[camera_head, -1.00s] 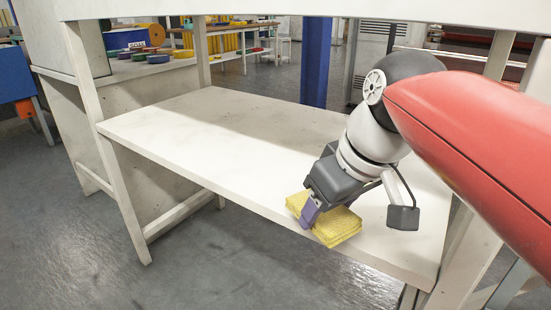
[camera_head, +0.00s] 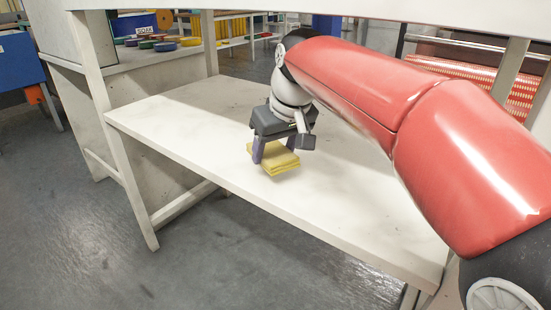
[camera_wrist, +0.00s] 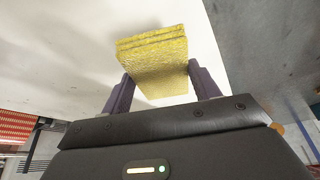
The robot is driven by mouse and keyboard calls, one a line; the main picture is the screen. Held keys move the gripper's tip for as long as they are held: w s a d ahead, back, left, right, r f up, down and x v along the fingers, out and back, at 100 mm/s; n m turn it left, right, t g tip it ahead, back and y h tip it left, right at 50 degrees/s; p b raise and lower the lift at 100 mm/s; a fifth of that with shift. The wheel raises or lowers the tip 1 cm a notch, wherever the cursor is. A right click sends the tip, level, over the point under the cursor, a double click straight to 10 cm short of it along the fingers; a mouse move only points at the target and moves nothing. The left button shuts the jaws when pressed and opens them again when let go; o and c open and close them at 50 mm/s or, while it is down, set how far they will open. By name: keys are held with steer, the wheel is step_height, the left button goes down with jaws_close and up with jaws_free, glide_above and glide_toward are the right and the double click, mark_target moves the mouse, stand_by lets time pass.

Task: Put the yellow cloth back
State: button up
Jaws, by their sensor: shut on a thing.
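The yellow cloth (camera_head: 280,163) is a folded, layered square between the fingers of my gripper (camera_head: 272,153). In the head view it is over the middle of the white lower shelf (camera_head: 190,120), towards its front edge. It looks close to the shelf surface, but I cannot tell whether it touches. In the wrist view the cloth (camera_wrist: 155,62) sits between the two purple-grey fingers of my gripper (camera_wrist: 158,85), with its layered edge showing. The fingers are shut on its sides.
The rest of the white shelf is bare. An upper white board (camera_head: 300,5) runs above it, and a leg (camera_head: 125,170) stands at its left front corner. Coloured rolls (camera_head: 165,45) lie on a bench at the back left. Grey floor lies in front.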

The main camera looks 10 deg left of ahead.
mark_target(278, 155)
steer(key=shift+f+b, duration=0.4)
steer(key=shift+f, duration=1.3)
steer(key=o, duration=0.9)
steer(key=shift+f, duration=0.1)
steer(key=shift+o, duration=0.2)
steer(key=v, duration=0.4)
steer(key=shift+r+p, duration=0.3)
steer(key=shift+p, duration=0.1)
steer(key=s+d, duration=0.3)
steer(key=s+d+b, duration=0.1)
steer(key=s+d, duration=0.1)
steer(key=d, duration=0.1)
steer(key=s+d, duration=0.2)
steer(key=s, duration=0.1)
steer(key=shift+s+d+r, duration=0.25)
steer(key=shift+s+d, duration=0.1)
steer(key=shift+d, duration=0.05)
